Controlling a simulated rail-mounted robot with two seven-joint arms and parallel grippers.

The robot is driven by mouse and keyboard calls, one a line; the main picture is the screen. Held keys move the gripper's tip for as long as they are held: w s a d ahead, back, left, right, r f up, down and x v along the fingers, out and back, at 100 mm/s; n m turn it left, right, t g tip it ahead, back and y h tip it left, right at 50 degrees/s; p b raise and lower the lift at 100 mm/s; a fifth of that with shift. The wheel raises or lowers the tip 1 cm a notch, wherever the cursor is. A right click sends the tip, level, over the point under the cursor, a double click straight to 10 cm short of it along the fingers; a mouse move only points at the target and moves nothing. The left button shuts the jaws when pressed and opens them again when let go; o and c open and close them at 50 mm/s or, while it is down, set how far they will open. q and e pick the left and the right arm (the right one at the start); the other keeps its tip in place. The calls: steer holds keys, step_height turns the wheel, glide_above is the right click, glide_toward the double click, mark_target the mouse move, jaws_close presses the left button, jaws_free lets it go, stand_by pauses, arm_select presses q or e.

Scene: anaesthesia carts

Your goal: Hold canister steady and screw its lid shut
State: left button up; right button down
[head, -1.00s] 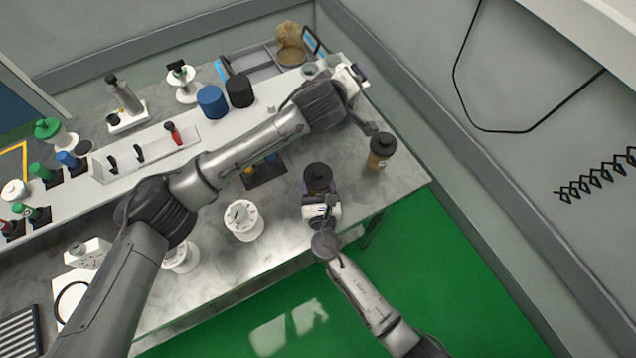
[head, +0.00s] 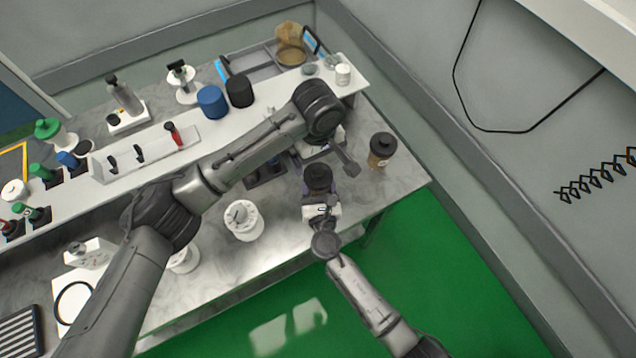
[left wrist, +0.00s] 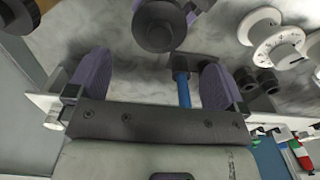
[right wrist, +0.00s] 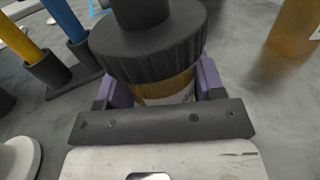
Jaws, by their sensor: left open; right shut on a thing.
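The canister has an amber body (right wrist: 172,90) and a wide, ribbed black lid (right wrist: 150,45) with a raised knob. The lid sits on top of the body; how far it is threaded I cannot tell. In the head view the black lid (head: 318,178) is near the table's front edge. My right gripper (head: 319,200) is shut around the canister's body below the lid, a purple finger on each side. My left gripper (left wrist: 155,70) is open and empty, beyond the canister in the head view and apart from the lid. The lid shows ahead of it in the left wrist view (left wrist: 160,28).
A second amber jar with a dark lid (head: 381,150) stands right of the canister. A white spool-like thing (head: 243,220) stands to the left. A holder with blue and yellow sticks (right wrist: 62,35) is close by. A raised shelf with blue and black cylinders (head: 212,101) runs behind.

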mark_target(318, 171)
arm_select(q)
steer(key=shift+f, duration=4.05)
steer(key=c, duration=0.9)
steer(key=m, duration=0.4)
steer(key=shift+c, duration=0.2)
steer(key=m, duration=0.5)
steer(key=shift+m, duration=0.4)
steer(key=m, duration=1.1)
steer(key=o, duration=1)
